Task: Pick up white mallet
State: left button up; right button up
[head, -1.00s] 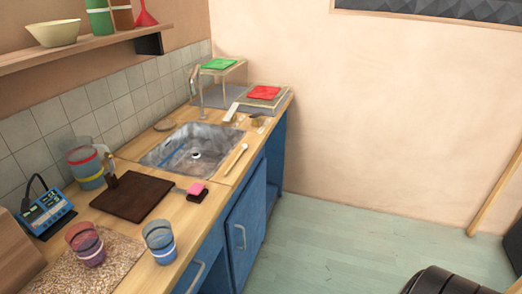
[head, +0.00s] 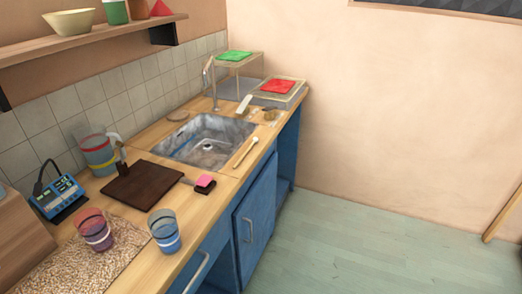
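A thin mallet (head: 245,152) with a pale handle and a small whitish head lies on the wooden counter along the front right edge of the sink. It lies flat at a slant, with nothing touching its top. Neither of my grippers shows in the head view.
The metal sink (head: 205,142) is behind the mallet. A dark board (head: 143,185), a pink block (head: 205,181), two cups (head: 165,232), a pitcher (head: 99,154) and a blue device (head: 58,197) stand nearer. Red (head: 278,87) and green pads are at the far end. Floor at right is clear.

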aim_at(256, 139)
jog(key=u, duration=0.55)
jog(key=i+l+u, duration=0.3)
jog(key=l, duration=0.15)
jog(key=l+u, duration=0.3)
jog(key=l, duration=0.15)
jog(key=i+l+u, duration=0.1)
jog(key=l+u, duration=0.2)
jog(key=l, duration=0.25)
